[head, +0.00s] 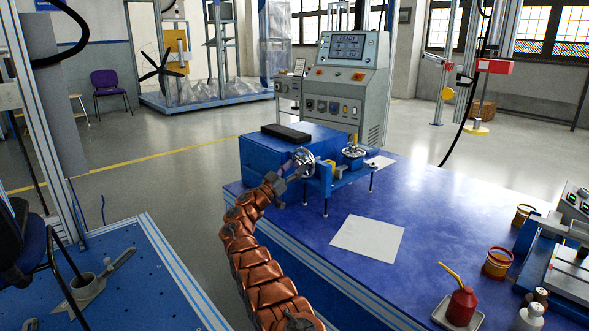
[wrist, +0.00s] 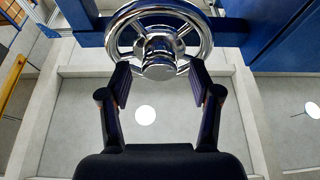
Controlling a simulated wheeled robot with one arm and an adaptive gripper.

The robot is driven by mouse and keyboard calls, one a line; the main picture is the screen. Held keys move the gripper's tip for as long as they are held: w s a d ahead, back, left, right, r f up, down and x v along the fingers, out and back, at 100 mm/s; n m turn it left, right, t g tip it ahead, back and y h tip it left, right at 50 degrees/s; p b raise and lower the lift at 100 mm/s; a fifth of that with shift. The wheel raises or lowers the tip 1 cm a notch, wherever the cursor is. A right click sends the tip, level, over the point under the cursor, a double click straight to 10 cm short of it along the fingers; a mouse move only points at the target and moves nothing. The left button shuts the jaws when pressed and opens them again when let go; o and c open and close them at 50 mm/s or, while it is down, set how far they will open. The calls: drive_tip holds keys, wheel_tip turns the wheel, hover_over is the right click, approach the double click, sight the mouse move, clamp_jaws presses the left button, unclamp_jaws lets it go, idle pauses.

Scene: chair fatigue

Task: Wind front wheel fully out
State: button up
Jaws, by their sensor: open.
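The front wheel is a chrome handwheel (head: 304,161) on the near left side of a blue fixture. It shows large at the top of the wrist view (wrist: 158,45), with a rim, spokes and a round hub. My gripper (wrist: 160,84) is open and empty. Its two dark fingertips lie left and right below the hub, near the lower rim; I cannot tell whether they touch it. In the head view my gripper (head: 283,181) is at the wheel's lower left. A second chrome wheel (head: 353,151) sits further right on the fixture.
The blue fixture (head: 262,153) with a black pad (head: 286,133) stands on a blue table (head: 420,215). A white sheet (head: 368,238) lies on the table. A red oil can (head: 461,304) and small pots stand at the right. A console (head: 345,80) reads READY behind.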

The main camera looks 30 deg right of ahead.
drive_tip(key=shift+r, duration=0.15)
drive_tip(key=shift+d, duration=0.1)
drive_tip(key=c, duration=1.1)
